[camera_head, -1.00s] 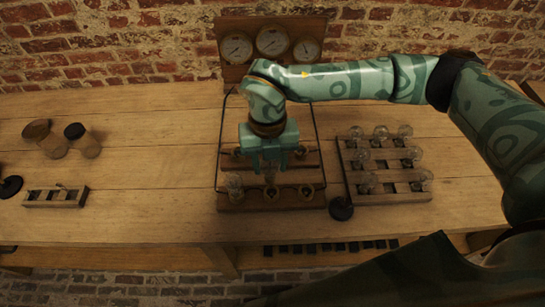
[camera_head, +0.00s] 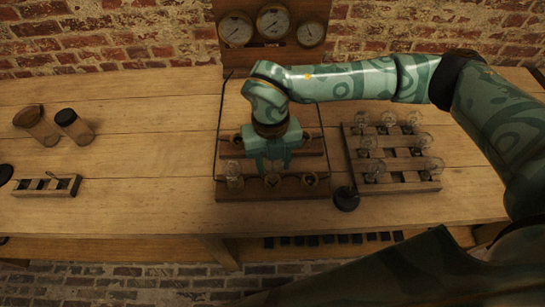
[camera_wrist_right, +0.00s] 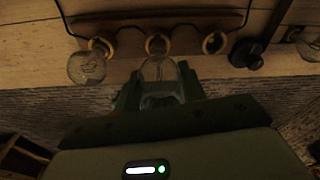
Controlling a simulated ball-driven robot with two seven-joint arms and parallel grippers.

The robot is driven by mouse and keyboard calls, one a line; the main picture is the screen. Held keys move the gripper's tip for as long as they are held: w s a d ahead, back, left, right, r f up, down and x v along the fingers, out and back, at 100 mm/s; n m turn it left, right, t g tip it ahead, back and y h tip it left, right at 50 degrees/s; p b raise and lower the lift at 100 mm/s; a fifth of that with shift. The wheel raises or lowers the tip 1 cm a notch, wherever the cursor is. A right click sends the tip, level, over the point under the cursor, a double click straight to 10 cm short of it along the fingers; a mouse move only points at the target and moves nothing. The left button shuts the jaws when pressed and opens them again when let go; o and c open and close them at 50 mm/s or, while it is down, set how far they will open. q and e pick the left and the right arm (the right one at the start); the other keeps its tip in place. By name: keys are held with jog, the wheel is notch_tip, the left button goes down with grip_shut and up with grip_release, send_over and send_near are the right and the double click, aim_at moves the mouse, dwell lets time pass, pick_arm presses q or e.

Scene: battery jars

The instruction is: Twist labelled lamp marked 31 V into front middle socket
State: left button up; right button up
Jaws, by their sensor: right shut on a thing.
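My right gripper (camera_head: 273,170) is shut on a clear glass lamp (camera_wrist_right: 160,70), held over the front row of the wooden socket board (camera_head: 290,190). In the right wrist view, the lamp's base end meets the ring of the front middle socket (camera_wrist_right: 158,42); whether it is seated cannot be told. The lamp's marking cannot be read. The front left socket carries a clear lamp (camera_wrist_right: 86,68), which also shows in the head view (camera_head: 234,175). The front right socket (camera_wrist_right: 214,42) is empty. The fingers partly hide the back row. My left gripper is not in view.
A slotted rack (camera_head: 410,187) with several lamps stands at the right. A black round-based object (camera_head: 346,198) stands between rack and board. Gauges (camera_head: 273,22) stand behind. Two jars (camera_head: 75,126) and a small wooden tray (camera_head: 47,187) lie left, with bare table between.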

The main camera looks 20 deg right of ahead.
jog(key=shift+f, duration=1.05)
dwell(0.5)
jog(key=shift+f, duration=0.15)
dwell(0.6)
jog(key=shift+m+p, duration=0.35)
jog(key=shift+m, duration=0.15)
jog(key=m+p, duration=0.2)
jog(key=m, duration=0.1)
jog(key=shift+y, duration=0.3)
jog(key=shift+m+p, duration=0.4)
jog(key=shift+m, duration=0.8)
